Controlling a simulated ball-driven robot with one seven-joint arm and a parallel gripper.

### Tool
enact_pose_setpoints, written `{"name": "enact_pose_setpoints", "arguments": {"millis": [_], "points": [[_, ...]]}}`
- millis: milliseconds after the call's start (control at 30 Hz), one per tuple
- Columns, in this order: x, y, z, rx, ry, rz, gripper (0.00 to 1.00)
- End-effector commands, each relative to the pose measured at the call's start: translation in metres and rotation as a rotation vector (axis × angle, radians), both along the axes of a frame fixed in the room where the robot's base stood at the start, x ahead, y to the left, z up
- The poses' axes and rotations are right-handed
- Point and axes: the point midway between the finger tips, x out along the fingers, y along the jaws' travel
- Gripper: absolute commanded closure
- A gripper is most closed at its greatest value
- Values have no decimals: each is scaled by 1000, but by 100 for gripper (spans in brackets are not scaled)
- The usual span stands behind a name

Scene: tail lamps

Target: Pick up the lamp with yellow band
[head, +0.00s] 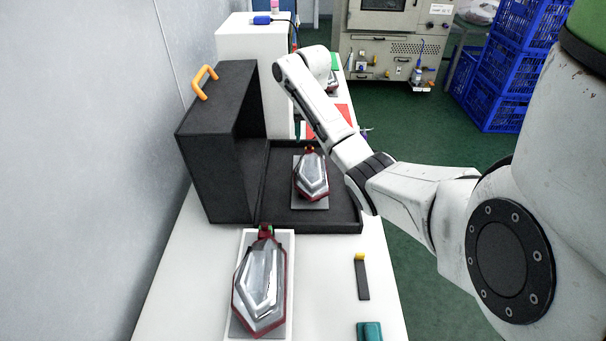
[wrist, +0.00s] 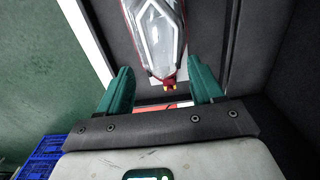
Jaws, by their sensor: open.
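The lamp with yellow band (head: 311,178) lies in the open black case, clear-faced with dark red edges and a small red and yellow end pointing away. In the wrist view this lamp (wrist: 155,32) is at top centre, its red and yellow end toward my gripper. My gripper (wrist: 160,82) is open, its teal fingers apart on either side below that end, with nothing held. Whether the fingers are level with the lamp I cannot tell. A second lamp (head: 260,288) with a green band lies in a white tray in front.
The black case (head: 217,150) has a raised lid with an orange handle at its left. A white box (head: 253,70) stands behind it. A dark bar with a yellow end (head: 361,278) and a teal object (head: 369,331) lie at the table's right. Blue crates (head: 507,75) stand beyond.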

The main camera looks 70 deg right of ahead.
Motion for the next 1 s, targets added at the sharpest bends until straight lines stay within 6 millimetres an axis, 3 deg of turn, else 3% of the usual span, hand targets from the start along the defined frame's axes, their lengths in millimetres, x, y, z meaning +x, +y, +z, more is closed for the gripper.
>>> {"name": "enact_pose_setpoints", "arguments": {"millis": [800, 1000], "points": [[2, -8, -95, 0, 2, 1, 34], [3, -8, -104, 0, 0, 1, 34]]}}
